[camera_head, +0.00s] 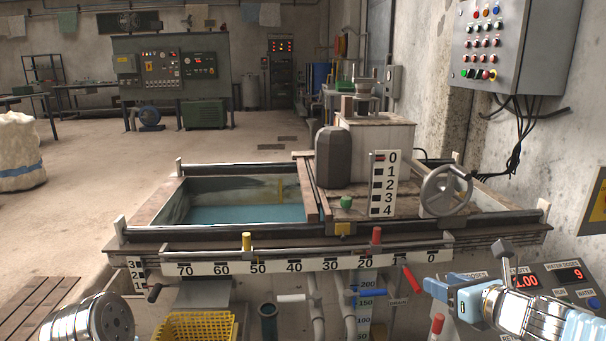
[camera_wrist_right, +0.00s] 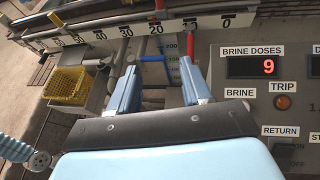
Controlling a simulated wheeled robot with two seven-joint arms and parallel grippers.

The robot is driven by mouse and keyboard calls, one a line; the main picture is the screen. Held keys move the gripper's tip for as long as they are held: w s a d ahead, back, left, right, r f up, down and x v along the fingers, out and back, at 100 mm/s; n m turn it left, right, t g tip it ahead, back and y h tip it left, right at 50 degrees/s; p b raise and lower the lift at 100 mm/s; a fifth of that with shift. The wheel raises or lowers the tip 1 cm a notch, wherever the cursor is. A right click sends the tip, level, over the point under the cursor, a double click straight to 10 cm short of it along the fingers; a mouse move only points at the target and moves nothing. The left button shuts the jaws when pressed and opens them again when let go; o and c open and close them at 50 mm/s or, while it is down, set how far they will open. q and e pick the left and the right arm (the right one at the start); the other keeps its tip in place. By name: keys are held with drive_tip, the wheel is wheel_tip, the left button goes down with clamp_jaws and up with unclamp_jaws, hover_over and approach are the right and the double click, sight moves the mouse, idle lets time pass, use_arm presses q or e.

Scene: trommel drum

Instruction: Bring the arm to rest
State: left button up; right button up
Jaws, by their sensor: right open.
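My right gripper (camera_head: 440,290) is at the lower right in the head view, in front of the tank's front edge and left of the control panel. In the right wrist view its two blue fingers (camera_wrist_right: 160,88) stand apart with nothing held between them. It touches nothing that I can make out. A metallic cylindrical part of my left arm (camera_head: 92,318) shows at the lower left; my left gripper is out of view.
The tank (camera_head: 175,200) holds blue-green liquid and has a handwheel (camera_head: 446,190) at right. A red-handled lever (camera_head: 411,278) and pipes are close to my right gripper. The control panel (camera_head: 566,275) shows lit displays; the brine doses display (camera_wrist_right: 268,66) reads 9. A yellow crate (camera_head: 200,325) sits below.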

drive_tip(key=a+f+m+g+y+p, duration=0.1)
drive_tip(key=a+f+m+g, duration=0.3)
drive_tip(key=f+m, duration=0.7)
drive_tip(key=a+f+m+g+p, duration=0.1)
drive_tip(key=a+f+m, duration=0.4)
drive_tip(key=f+m, duration=0.6)
drive_tip(key=s+a+f+m+g, duration=0.3)
drive_tip(key=s+f+m, duration=0.5)
drive_tip(key=f+m, duration=0.1)
drive_tip(key=s+a+f+m+g+p, duration=0.1)
drive_tip(key=s+a+f+m+g, duration=0.2)
drive_tip(key=s+f+m, duration=0.6)
wheel_tip(320, 180, down, 3)
drive_tip(key=shift+s+a+r+m+g+h, duration=0.1)
drive_tip(key=shift+s+a+m+g+h, duration=0.25)
drive_tip(key=shift+g, duration=0.25)
drive_tip(key=shift+w+d, duration=0.1)
drive_tip(key=shift+w, duration=0.05)
